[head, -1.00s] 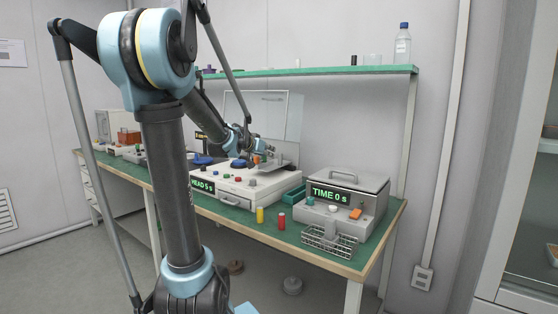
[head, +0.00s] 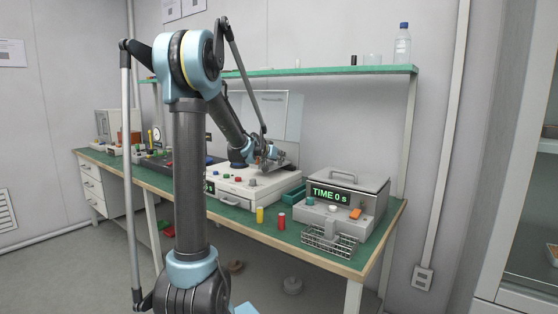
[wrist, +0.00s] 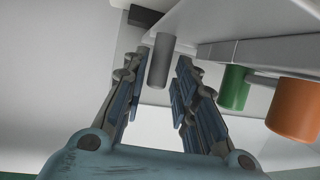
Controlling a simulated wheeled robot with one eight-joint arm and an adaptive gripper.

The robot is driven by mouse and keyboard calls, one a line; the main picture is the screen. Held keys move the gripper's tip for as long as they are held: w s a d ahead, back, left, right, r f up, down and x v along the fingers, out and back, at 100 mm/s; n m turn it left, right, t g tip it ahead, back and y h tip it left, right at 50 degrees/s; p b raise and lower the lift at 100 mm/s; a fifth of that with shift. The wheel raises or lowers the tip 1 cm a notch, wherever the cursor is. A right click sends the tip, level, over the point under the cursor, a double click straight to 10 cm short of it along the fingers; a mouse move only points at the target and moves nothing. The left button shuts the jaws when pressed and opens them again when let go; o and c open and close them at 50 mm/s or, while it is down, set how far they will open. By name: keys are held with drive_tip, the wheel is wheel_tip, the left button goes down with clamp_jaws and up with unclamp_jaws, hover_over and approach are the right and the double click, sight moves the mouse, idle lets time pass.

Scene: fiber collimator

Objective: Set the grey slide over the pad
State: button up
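My gripper (head: 272,160) is over the white instrument box (head: 236,190) on the bench in the head view. In the wrist view my gripper (wrist: 161,66) is open, with a finger on each side of a grey cylindrical knob (wrist: 159,62). Narrow gaps show between the knob and the fingers. The knob sits by a pale plate (wrist: 205,22), and I cannot tell whether it belongs to the grey slide. I cannot pick out the pad in either view; my arm and gripper cover part of the box top.
A green knob (wrist: 235,88) and an orange knob (wrist: 297,108) are right of the fingers in the wrist view. A timer unit (head: 340,205) with a wire rack (head: 329,240) stands on the right. Yellow (head: 260,215) and red (head: 281,221) cylinders stand at the bench front.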

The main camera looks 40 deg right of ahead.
drive_tip(key=shift+x, duration=1.2)
clamp_jaws()
drive_tip(key=shift+w+d, duration=0.1)
